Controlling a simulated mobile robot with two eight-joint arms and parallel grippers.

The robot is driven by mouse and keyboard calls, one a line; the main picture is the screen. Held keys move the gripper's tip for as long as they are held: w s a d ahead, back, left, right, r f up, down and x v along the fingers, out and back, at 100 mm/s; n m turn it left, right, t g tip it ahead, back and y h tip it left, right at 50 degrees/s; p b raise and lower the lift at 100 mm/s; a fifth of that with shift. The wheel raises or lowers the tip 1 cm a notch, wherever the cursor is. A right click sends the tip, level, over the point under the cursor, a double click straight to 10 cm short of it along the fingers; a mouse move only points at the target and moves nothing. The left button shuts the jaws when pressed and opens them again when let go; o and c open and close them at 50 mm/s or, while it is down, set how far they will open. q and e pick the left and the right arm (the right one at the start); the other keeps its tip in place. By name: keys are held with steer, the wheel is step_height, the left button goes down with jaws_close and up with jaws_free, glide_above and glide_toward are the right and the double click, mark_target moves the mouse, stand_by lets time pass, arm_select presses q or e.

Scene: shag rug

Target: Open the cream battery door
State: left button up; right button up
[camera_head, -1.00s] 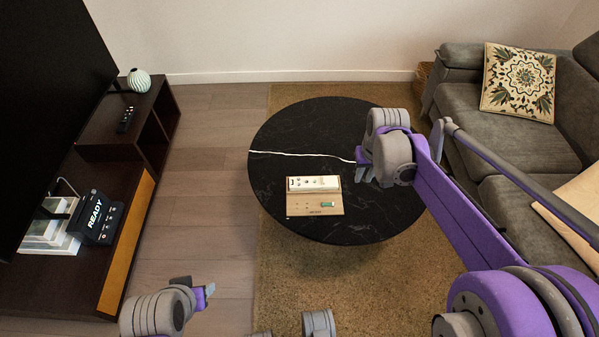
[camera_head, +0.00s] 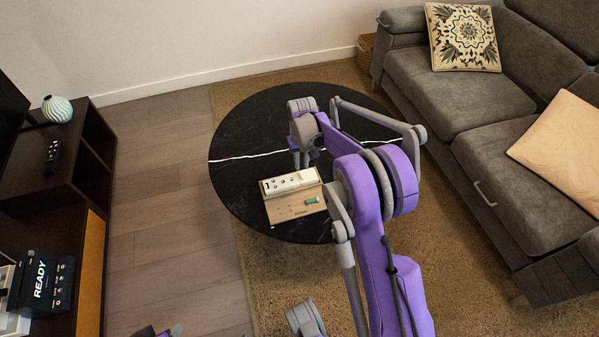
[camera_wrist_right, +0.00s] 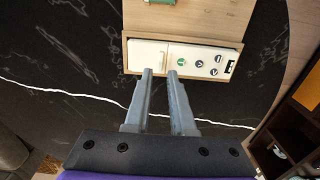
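A cream device (camera_head: 290,182) lies in a wooden tray on the round black table. Its plain, button-free section, which looks like the cream battery door (camera_wrist_right: 143,52), is at the left in the right wrist view and lies flat, shut. Dark buttons sit on the other section. My right gripper (camera_wrist_right: 159,73) is empty, its two fingers parted by a narrow gap, and its tips are at the near edge of the door; contact cannot be told. Only a scrap of my left arm shows at the bottom edge.
A small green cylinder (camera_head: 312,201) lies on the tray's wooden board (camera_head: 285,212). The black table (camera_head: 240,130) is otherwise clear. A grey sofa (camera_head: 450,90) stands at right, a dark cabinet (camera_head: 85,185) at left.

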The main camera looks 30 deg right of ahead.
mark_target(301, 175)
step_height(301, 175, down, 5)
steer(key=shift+f+b, duration=0.1)
steer(key=shift+b, duration=0.4)
jaws_close()
stand_by(1.2)
